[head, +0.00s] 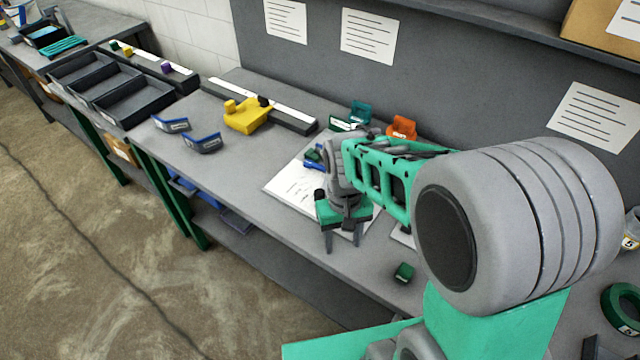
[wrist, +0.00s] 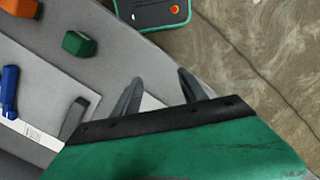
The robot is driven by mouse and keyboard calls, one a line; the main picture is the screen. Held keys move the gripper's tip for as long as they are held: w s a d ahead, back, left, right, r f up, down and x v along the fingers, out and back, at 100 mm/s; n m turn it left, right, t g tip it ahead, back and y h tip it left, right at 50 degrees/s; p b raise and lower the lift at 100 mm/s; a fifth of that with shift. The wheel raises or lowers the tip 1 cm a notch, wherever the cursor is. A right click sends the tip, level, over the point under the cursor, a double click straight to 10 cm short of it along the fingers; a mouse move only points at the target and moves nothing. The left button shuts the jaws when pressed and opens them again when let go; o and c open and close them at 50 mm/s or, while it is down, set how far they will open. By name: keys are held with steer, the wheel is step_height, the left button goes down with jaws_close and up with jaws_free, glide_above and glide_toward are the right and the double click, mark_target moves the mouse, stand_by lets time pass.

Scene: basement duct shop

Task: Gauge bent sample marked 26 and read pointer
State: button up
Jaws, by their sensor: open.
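Two blue bent samples with white labels, one farther left (head: 172,124) and one nearer (head: 203,142), lie on the bench left of the gauge. Their numbers are too small to read. A yellow gauge body (head: 245,119) sits on a black and white strip (head: 290,118); its pointer reading is not legible. My gripper (head: 343,246) is open, pointing down near the bench's front edge, to the right of the samples and gauge. In the wrist view my gripper (wrist: 160,90) shows nothing between its fingers. A blue piece (wrist: 10,88) lies at that view's left edge, partly cut off.
A white sheet (head: 287,190) lies beside my gripper. A green block (head: 404,271), a teal holder (head: 360,112) and an orange holder (head: 402,126) stand on the bench. Black trays (head: 125,97) are at far left. Bench space around the samples is clear.

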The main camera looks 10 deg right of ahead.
mark_target(319, 192)
steer(key=w+m, duration=0.1)
steer(key=w, duration=0.2)
steer(key=w+a+f+m, duration=0.1)
steer(key=w, duration=0.3)
steer(key=w+m, duration=0.1)
steer(key=w, duration=0.3)
steer(key=shift+a+f, duration=0.25)
steer(key=w+r+m, duration=0.1)
steer(key=w, duration=0.1)
steer(key=w+r+m+t, duration=0.1)
steer(key=w+r, duration=0.1)
steer(key=w+r+m, duration=0.1)
steer(key=w+r, duration=0.1)
steer(key=shift+w+a+m, duration=0.3)
steer(key=shift+w, duration=0.05)
steer(key=shift+w+r+m, duration=0.1)
steer(key=shift+r+m, duration=0.3)
steer(key=shift+m, duration=0.6)
steer(key=shift+s+m, duration=0.2)
steer(key=shift+m, duration=1)
steer(key=shift+f+m, duration=0.15)
steer(key=shift+m, duration=0.15)
step_height(319, 192, down, 7)
steer(key=shift+w+a+f+p, duration=0.1)
steer(key=shift+f+p, duration=0.1)
steer(key=shift+p, duration=0.85)
jaws_close()
